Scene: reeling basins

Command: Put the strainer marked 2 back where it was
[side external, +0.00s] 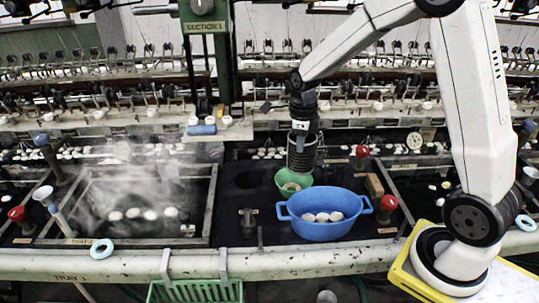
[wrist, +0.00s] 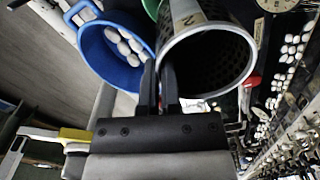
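The strainer marked 2 is a dark perforated cylinder (side external: 301,152) hanging upright from my gripper (side external: 302,126) in the side view. The blue two-handled tub (side external: 322,229) with several white cocoons stands in front of the bowl.
A steaming basin (side external: 150,190) with cocoons lies to the left. Reeling machinery (side external: 180,85) runs behind.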

